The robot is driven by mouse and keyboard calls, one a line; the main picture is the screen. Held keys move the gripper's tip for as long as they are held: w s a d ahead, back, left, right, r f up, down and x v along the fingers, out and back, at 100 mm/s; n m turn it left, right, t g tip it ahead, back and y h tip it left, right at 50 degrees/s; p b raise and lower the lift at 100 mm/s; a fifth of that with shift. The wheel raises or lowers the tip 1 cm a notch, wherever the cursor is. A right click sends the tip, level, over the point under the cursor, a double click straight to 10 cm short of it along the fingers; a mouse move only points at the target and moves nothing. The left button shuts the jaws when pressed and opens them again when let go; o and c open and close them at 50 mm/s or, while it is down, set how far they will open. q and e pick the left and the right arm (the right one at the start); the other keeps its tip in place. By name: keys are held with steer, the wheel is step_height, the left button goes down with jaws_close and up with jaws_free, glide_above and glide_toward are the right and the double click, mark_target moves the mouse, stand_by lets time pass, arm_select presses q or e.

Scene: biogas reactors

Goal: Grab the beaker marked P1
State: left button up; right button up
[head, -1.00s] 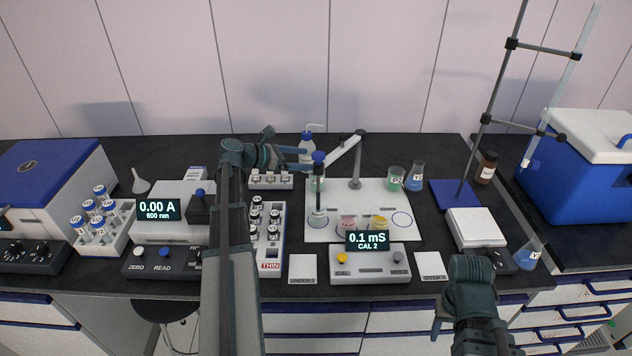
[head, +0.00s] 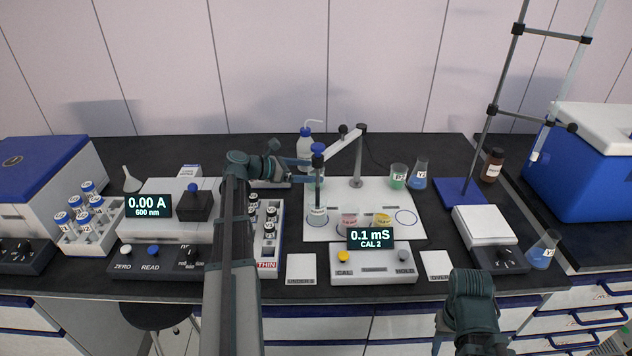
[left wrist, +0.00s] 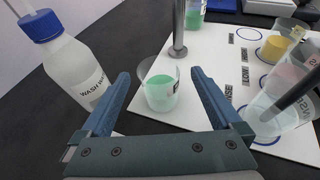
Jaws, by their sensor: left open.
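A small clear beaker with green liquid (left wrist: 160,92) stands on the white board (left wrist: 205,98) in the left wrist view. A dark label mark shows on its right edge, but I cannot read it there. My left gripper (left wrist: 160,76) is open, with one blue finger on each side of the beaker and visible gaps. In the head view my left gripper (head: 299,172) is beside the wash bottle and behind the probe, which partly hides the beaker (head: 313,184). My right gripper (head: 440,324) is only partly seen at the bottom; its jaws are unclear.
A wash bottle (left wrist: 72,66) stands close to the left finger. A probe (head: 318,180) dips into a rinse beaker (left wrist: 268,112) to the right. A conductivity meter (head: 372,262) is in front.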

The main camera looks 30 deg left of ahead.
arm_select(q)
steer(key=shift+b+x, duration=0.8)
steer(key=shift+x, duration=2.1)
steer(key=shift+r, duration=0.1)
steer(key=c, duration=1.5)
steer(key=shift+r, duration=0.1)
step_height(320, 180, up, 10)
steer(key=p, duration=1)
